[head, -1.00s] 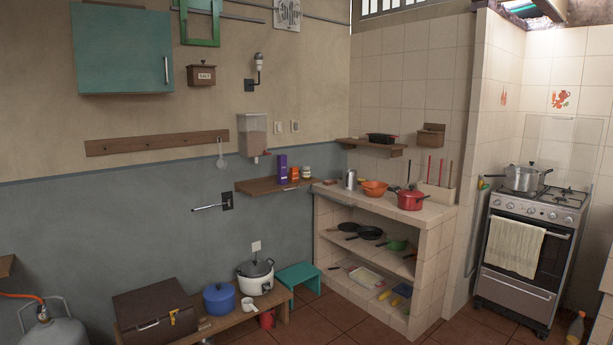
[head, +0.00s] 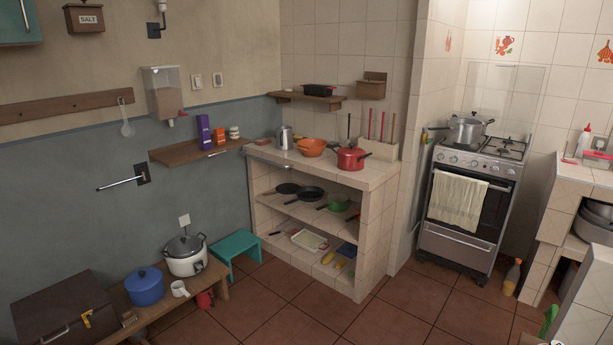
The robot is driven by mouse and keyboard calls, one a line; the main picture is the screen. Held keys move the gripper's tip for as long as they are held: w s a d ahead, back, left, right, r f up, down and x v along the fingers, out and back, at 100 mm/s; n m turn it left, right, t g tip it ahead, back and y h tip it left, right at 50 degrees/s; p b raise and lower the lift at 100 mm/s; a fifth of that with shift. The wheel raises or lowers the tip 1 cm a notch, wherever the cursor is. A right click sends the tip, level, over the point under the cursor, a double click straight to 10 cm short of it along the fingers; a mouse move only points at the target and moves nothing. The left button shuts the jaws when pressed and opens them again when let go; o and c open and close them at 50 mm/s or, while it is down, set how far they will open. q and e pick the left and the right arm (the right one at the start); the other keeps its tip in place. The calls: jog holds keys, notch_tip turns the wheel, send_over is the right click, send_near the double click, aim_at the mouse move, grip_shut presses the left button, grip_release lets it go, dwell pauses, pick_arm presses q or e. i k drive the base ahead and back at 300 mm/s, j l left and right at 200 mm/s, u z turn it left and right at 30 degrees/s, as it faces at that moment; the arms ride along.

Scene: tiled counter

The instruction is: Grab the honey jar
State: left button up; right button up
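A small jar with a pale lid (head: 234,133) stands at the right end of the wooden wall shelf (head: 183,154), beside an orange box (head: 218,136) and a purple box (head: 204,131). It is too small to read a label, so I cannot tell for sure that it is the honey jar. Neither of my grippers shows in the head view.
A tiled counter (head: 372,178) right of the shelf holds an orange bowl (head: 312,148) and a red pot (head: 350,158). A low bench (head: 142,311) and a teal stool (head: 232,246) stand below the shelf. Tiled floor (head: 290,308) is open in front.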

aim_at(234, 132)
jog(key=i+l, duration=0.1)
jog(key=i, duration=2.2)
